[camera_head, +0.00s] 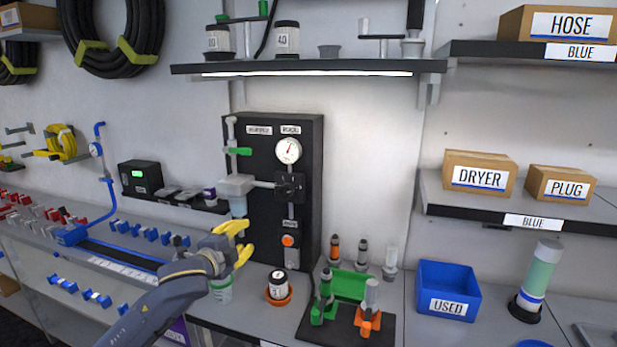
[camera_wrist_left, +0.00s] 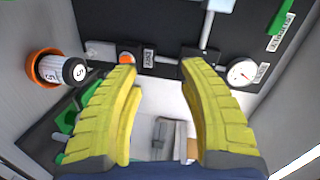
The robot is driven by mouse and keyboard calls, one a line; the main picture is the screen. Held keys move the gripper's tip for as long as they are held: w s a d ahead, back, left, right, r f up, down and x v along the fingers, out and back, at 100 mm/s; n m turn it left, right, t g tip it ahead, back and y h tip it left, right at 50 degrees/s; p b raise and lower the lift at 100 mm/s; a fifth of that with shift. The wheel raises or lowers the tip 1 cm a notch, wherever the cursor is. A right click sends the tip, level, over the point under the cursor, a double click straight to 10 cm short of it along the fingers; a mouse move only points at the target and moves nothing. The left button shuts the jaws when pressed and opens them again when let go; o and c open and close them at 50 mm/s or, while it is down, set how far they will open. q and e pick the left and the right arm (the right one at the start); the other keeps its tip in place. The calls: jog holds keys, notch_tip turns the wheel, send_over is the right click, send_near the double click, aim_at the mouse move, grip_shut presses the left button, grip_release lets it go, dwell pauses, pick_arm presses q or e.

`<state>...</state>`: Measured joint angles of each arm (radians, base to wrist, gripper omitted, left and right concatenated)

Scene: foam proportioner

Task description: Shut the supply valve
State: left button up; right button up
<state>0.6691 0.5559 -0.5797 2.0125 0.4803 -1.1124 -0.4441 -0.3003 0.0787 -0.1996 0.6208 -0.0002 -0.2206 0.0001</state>
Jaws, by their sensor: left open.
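The black proportioner panel (camera_head: 262,215) stands against the wall. At its upper left a green lever handle (camera_head: 238,151) lies crosswise on a grey vertical pipe; it also shows at the top right of the left wrist view (camera_wrist_left: 281,17). A round gauge (camera_head: 288,150) sits above a black valve block (camera_head: 290,186). Label text is too small to read surely, so I cannot tell which valve is the supply valve. My left gripper (camera_head: 240,242), with yellow fingers, is open and empty, in front of the panel's lower left. The open fingertips (camera_wrist_left: 158,72) touch nothing visible. My right gripper is out of view.
A jar in an orange dish (camera_head: 278,292) and a green rack with fittings (camera_head: 348,290) stand on the bench below the panel. A blue USED bin (camera_head: 447,280) stands right. A lit shelf (camera_head: 310,69) overhangs the panel. A pale container (camera_head: 236,190) hangs at the panel's left edge.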

pick_arm(q)
jog(key=s+a+f+n+g+y, duration=0.2)
jog(key=s+f+n, duration=0.1)
jog(key=s+f, duration=0.7)
jog(key=s+a+f+n+g+y, duration=0.1)
jog(key=s+f+n+y, duration=0.15)
jog(key=s+f, duration=0.85)
jog(key=s+a+f+n+g+y, duration=0.1)
jog(key=s+a+f+n+g, duration=0.2)
jog(key=s, duration=0.5)
jog(key=s+a+f+n+g+y, duration=0.1)
jog(key=s+a+f+y, duration=0.1)
jog(key=s+a+f, duration=0.4)
jog(key=s+a+f+n+g+y, duration=0.1)
jog(key=s+f+n, duration=0.15)
jog(key=s, duration=0.65)
jog(key=s+d+f+g+h, duration=0.1)
jog(key=s+d+f+g, duration=0.15)
jog(key=f, duration=1.45)
jog(key=s+d+f+g+h, duration=0.15)
jog(key=d+f, duration=0.25)
jog(key=f, duration=1.2)
jog(key=s+f+n+g+h, duration=0.1)
jog(key=s+f+n+g, duration=0.1)
jog(key=s+f, duration=1.7)
jog(key=shift+s+a+n+h, duration=0.4)
jog(key=shift+s+n, duration=0.2)
jog(key=shift+s, duration=0.25)
